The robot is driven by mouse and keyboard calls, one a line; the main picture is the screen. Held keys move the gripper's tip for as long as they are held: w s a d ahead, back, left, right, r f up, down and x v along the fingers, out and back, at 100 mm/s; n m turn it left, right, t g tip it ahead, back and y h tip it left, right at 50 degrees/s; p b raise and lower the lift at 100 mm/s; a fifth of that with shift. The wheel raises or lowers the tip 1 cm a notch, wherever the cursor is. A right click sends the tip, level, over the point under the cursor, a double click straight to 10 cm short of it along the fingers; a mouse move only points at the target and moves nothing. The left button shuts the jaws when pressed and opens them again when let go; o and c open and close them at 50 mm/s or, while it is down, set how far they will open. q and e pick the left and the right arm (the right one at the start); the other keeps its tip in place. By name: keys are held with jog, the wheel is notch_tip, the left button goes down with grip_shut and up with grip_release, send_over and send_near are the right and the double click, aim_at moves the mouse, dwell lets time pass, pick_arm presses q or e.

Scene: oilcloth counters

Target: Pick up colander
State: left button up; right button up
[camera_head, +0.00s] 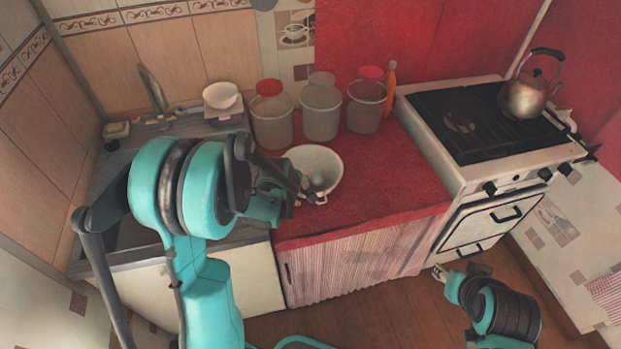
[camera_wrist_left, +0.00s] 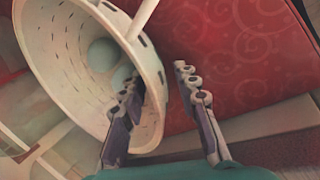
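The colander (camera_head: 318,160) is a pale, round, perforated bowl on the red counter, with smooth rounded objects (camera_wrist_left: 102,55) inside it. My left gripper (camera_head: 311,194) is at its near rim. In the left wrist view, the colander (camera_wrist_left: 62,70) fills the upper left, and the left gripper's fingers (camera_wrist_left: 160,95) are spread apart. One finger is on the inner side of the rim and the other is outside, with gaps showing. My right gripper (camera_head: 441,273) is low, in front of the stove and away from the colander; its fingers are too small to read.
Three lidded containers (camera_head: 321,108) stand behind the colander, with an orange bottle (camera_head: 390,80) beside them. A white bowl (camera_head: 221,96) is at the back left near the sink. A stove (camera_head: 490,120) with a kettle (camera_head: 527,95) stands right. The red counter (camera_head: 395,180) is clear right of the colander.

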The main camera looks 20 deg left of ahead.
pick_arm(q)
jog(key=shift+r, duration=0.1)
grip_shut()
jog(key=shift+s+r, duration=0.1)
